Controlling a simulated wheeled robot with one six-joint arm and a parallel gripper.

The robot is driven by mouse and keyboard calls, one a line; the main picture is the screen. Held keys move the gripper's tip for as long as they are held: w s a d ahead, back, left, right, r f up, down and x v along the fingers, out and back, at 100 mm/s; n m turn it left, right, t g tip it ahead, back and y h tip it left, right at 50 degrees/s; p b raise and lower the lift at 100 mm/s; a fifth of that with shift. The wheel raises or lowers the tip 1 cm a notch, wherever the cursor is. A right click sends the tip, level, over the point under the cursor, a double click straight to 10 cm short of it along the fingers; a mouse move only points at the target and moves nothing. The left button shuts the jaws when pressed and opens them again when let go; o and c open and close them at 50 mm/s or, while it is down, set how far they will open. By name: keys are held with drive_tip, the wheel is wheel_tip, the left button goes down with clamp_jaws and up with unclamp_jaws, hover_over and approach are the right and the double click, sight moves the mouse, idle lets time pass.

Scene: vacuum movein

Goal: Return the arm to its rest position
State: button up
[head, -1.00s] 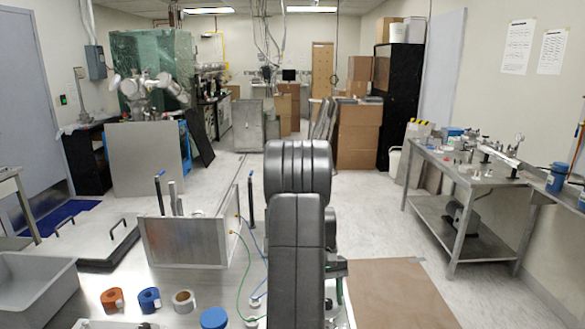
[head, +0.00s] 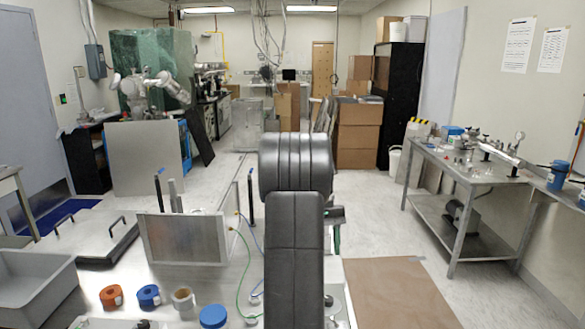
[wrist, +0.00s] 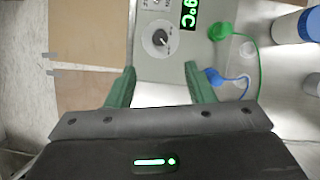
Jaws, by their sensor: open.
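My gripper (wrist: 158,86) shows in the wrist view with its two green fingers spread apart and nothing between them. It hangs over the near edge of a grey control box with a dial (wrist: 159,40) and a green-lit display (wrist: 190,18). In the head view my dark arm stands upright in the middle, folded toward the camera. It hides most of my gripper and part of the bench behind it.
The metal bench holds a grey bin (head: 35,285), tape rolls (head: 149,297), a blue-lidded jar (head: 213,317), a lidded chamber (head: 85,238) and an upright metal plate (head: 185,238). A green cable (wrist: 244,42) lies beside the control box.

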drive_tip(key=p+x, duration=0.1)
drive_tip(key=x, duration=1.1)
drive_tip(key=shift+s+f, duration=0.2)
drive_tip(key=shift+f, duration=0.15)
drive_tip(key=shift+f+n, duration=0.25)
drive_tip(key=shift+n, duration=0.15)
drive_tip(key=n+h+b, duration=0.1)
drive_tip(key=n, duration=0.2)
drive_tip(key=shift+s+a+t, duration=0.1)
drive_tip(key=shift+a+t, duration=0.05)
drive_tip(key=shift+t, duration=0.15)
drive_tip(key=n+h+b, duration=0.1)
drive_tip(key=n, duration=0.1)
drive_tip(key=n+t, duration=0.1)
drive_tip(key=n, duration=0.1)
drive_tip(key=shift+n+h+b, duration=0.35)
drive_tip(key=shift+n+h, duration=0.05)
drive_tip(key=n+t+b, duration=0.1)
drive_tip(key=n, duration=0.1)
drive_tip(key=n+t+h+b, duration=0.1)
drive_tip(key=n, duration=0.2)
drive_tip(key=shift+s+a+b, duration=0.1)
drive_tip(key=shift+s+b, duration=0.1)
drive_tip(key=shift+b, duration=0.15)
drive_tip(key=n+b, duration=0.1)
drive_tip(key=n, duration=0.1)
drive_tip(key=n+t+b, duration=0.1)
drive_tip(key=n, duration=0.1)
drive_tip(key=shift+s+r+t, duration=0.1)
drive_tip(key=shift+t, duration=0.2)
